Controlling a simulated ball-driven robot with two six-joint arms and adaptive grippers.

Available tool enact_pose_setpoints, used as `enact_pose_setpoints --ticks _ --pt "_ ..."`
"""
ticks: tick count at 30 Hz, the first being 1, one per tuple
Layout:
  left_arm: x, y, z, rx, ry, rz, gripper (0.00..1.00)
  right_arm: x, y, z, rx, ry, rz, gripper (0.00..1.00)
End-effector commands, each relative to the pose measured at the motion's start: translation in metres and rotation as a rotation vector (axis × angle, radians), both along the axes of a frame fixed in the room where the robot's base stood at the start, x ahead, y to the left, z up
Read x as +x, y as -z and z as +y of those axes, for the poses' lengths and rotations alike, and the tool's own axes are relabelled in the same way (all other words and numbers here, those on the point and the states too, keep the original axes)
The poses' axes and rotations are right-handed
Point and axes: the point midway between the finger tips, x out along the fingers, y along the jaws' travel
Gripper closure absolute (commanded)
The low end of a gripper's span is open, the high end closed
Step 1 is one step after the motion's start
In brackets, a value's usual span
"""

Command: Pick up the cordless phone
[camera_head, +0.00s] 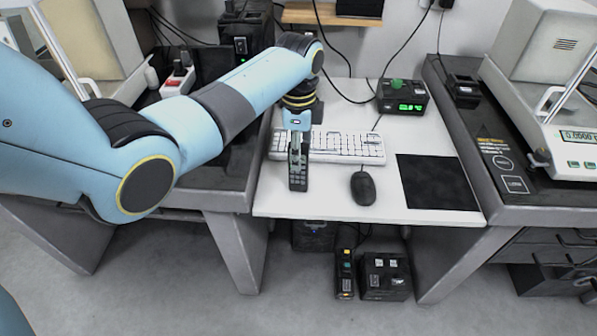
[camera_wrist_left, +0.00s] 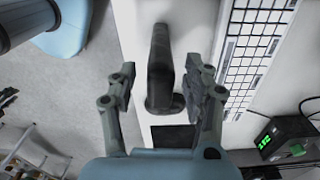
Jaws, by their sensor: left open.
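The cordless phone (camera_head: 298,178) is a dark, slim handset with keys, near the left front of the white table (camera_head: 330,206). In the left wrist view the phone (camera_wrist_left: 160,58) appears as a long black shape in the gap between my fingers. My left gripper (camera_head: 298,146) is above the phone's far end, pointing down. In the left wrist view my left gripper (camera_wrist_left: 161,82) is open, one finger on each side of the phone, with gaps visible. The gripper hides part of the phone in the head view. My right gripper is not in view.
A white keyboard (camera_head: 345,148) lies just behind the phone. A black mouse (camera_head: 363,187) and dark mat (camera_head: 437,182) lie to its right. A green-lit display box (camera_head: 403,101) stands at the back. A balance (camera_head: 560,95) stands on the right-hand table.

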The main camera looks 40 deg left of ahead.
Motion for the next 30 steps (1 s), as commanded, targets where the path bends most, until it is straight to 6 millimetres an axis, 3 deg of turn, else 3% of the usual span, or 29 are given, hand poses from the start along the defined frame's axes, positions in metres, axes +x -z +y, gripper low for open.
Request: enact_pose_setpoints --ticks 6,14,25,30 --pt "0.0 0.029 0.0 0.0 0.001 0.001 0.5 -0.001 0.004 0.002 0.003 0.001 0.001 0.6" --pt "0.0 0.031 0.0 0.0 0.0 -0.001 0.51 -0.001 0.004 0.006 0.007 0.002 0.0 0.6" --pt "0.0 0.031 0.0 0.0 0.0 -0.001 1.0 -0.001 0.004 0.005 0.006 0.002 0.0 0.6" --pt "0.0 0.031 0.0 0.0 0.0 -0.001 1.0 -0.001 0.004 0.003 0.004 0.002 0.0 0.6"
